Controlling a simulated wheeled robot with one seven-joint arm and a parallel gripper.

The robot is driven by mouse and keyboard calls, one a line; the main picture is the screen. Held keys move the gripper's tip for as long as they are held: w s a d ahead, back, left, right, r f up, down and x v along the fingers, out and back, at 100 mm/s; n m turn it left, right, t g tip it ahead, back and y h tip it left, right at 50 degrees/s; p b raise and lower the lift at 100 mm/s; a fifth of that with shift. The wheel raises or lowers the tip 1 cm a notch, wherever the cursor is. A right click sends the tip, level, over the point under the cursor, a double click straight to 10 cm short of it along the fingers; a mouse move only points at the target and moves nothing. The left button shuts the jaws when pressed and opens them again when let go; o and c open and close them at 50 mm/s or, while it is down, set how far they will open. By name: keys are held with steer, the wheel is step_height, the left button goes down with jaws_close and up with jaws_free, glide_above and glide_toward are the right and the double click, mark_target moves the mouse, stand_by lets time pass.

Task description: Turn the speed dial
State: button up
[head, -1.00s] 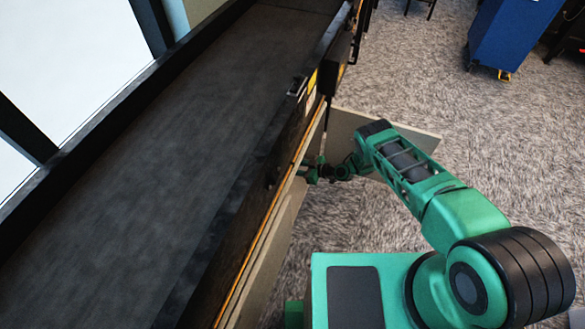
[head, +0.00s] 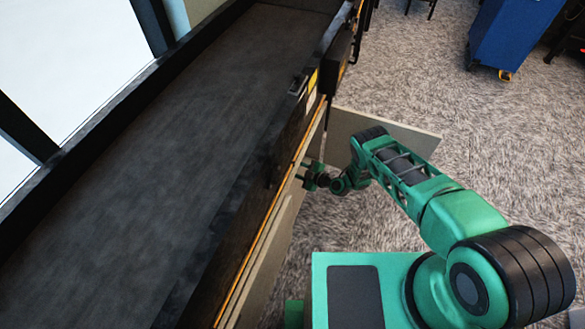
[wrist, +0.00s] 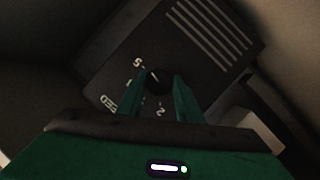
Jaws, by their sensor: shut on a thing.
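The speed dial (wrist: 157,82) is a small round black knob with a pale pointer mark, which points up and left in the wrist view. It sits on a dark control box (wrist: 200,50) with white numbers around it and partly hidden lettering ending in "EED". My gripper (wrist: 160,88) has its two green fingers on either side of the dial, shut on it. In the head view my gripper (head: 304,173) is at the side of the conveyor, and the dial cannot be made out there.
The dark conveyor belt (head: 150,150) runs along the left, with its side frame close to my gripper. A pale panel (head: 400,128) stands behind my wrist. A blue cabinet (head: 510,35) stands far off at the upper right. Carpeted floor is open on the right.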

steer(key=shift+w+d+n+t, duration=0.1)
steer(key=shift+n+t, duration=0.2)
steer(key=shift+n, duration=0.4)
steer(key=o, duration=1)
steer(key=shift+v, duration=5.35)
